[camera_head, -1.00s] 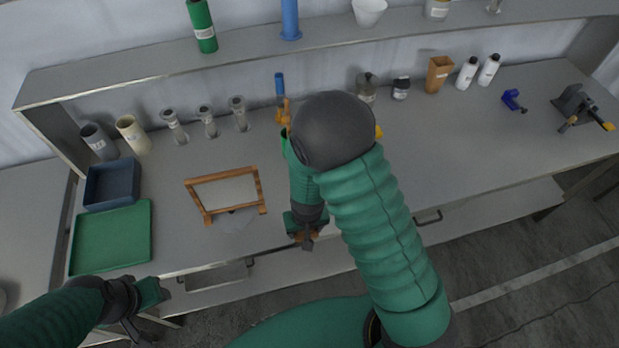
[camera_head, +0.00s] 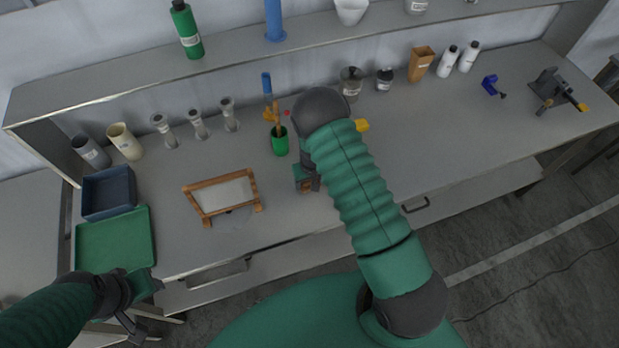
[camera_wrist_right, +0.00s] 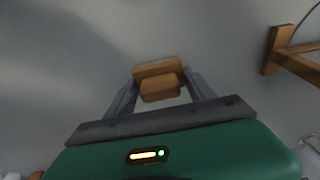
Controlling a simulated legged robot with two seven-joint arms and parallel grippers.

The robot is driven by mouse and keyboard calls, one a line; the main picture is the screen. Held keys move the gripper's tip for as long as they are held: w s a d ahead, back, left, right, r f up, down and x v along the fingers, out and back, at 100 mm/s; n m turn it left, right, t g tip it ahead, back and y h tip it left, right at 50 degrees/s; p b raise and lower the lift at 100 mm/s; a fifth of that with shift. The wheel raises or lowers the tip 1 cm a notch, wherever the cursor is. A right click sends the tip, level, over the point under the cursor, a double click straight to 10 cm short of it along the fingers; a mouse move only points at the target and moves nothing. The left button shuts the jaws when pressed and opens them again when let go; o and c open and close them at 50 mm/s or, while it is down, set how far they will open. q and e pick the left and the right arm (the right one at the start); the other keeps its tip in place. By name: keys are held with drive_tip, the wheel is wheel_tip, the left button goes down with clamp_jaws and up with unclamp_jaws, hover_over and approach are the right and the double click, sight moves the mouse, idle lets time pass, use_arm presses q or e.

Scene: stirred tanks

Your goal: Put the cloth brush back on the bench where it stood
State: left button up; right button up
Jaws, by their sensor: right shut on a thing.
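The cloth brush (camera_wrist_right: 158,70) is a small brown wooden block, seen in the right wrist view between the two dark fingers of my right gripper (camera_wrist_right: 160,84). The gripper is shut on it, over the grey bench top (camera_head: 440,135). In the head view my right gripper (camera_head: 306,184) is small and partly hidden behind my own arm, right of the wooden frame; little of the brush shows there. I cannot tell whether the brush touches the bench. My left gripper (camera_head: 142,290) is at the lower left, by the bench's front edge; its fingers are unclear.
A wooden frame (camera_head: 190,198) stands left of my right gripper, and a green cup (camera_head: 280,146) with wooden tools behind it. A green tray (camera_head: 150,225) and a blue tray (camera_head: 108,193) lie at left. Bottles and containers line the back. The bench's right middle is clear.

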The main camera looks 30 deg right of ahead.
drive_tip(key=shift+f, duration=0.2)
drive_tip(key=shift+s, duration=0.1)
drive_tip(key=shift+d+f, duration=0.15)
drive_tip(key=o, duration=0.9)
drive_tip(key=shift+d, duration=0.15)
drive_tip(key=o, duration=0.3)
drive_tip(key=shift+d+f, duration=0.1)
drive_tip(key=shift+d, duration=0.05)
use_arm(q)
drive_tip(key=shift+s+d+r, duration=0.15)
drive_tip(key=shift+d+r, duration=0.05)
drive_tip(key=shift+d, duration=0.2)
drive_tip(key=shift+a, duration=0.1)
